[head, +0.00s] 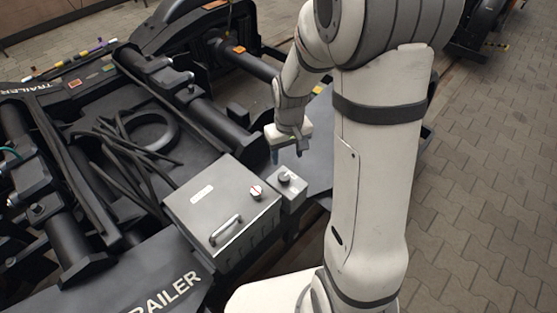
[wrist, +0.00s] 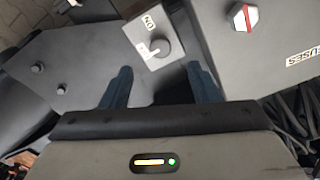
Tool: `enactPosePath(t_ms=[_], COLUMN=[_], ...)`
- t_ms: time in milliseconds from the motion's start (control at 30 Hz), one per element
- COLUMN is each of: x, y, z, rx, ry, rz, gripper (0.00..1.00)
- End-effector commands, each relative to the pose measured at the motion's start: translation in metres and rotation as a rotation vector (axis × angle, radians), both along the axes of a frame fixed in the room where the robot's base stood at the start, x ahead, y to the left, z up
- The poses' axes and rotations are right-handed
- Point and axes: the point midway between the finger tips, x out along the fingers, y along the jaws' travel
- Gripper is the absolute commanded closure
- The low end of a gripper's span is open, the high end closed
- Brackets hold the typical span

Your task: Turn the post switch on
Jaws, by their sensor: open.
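The post switch is a dark round knob on a small light-grey box (head: 287,190), fixed to the side of a larger grey box. In the wrist view the knob (wrist: 162,45) sits on a pale plate with an ON label above it. A white mark shows at the knob's left side; its exact setting is hard to read. My gripper (head: 288,153) hangs just behind the switch box in the head view. In the wrist view its two dark blue fingers (wrist: 161,80) are apart, with nothing between them, and the knob lies beyond their tips. The gripper appears not to touch the switch.
The larger grey box (head: 205,200) has a metal handle (head: 226,230) and a red-and-white knob (head: 256,192); in the wrist view it stands right of the switch, labelled FUSES. Dark bogie frames and loose cables (head: 125,150) fill the left. Paved floor (head: 485,170) is open at right.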

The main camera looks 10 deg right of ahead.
Motion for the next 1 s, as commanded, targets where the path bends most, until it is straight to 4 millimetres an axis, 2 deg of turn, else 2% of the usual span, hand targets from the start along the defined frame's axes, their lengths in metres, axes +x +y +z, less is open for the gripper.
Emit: enactPosePath(t_ms=[33,100,367,633,800,1000], x=[0.004,0.009,0.013,0.013,0.013,0.013], y=[0.000,0.001,0.001,0.001,0.001,0.002], z=[-0.021,-0.034,-0.063,-0.106,-0.121,-0.124], rx=[0.000,0.000,0.000,0.000,0.000,0.000], ry=[0.013,0.019,0.028,0.030,0.028,0.026], rz=[0.007,0.014,0.024,0.024,0.024,0.025], gripper=[0.45,0.45,0.45,0.45,0.45,0.45])
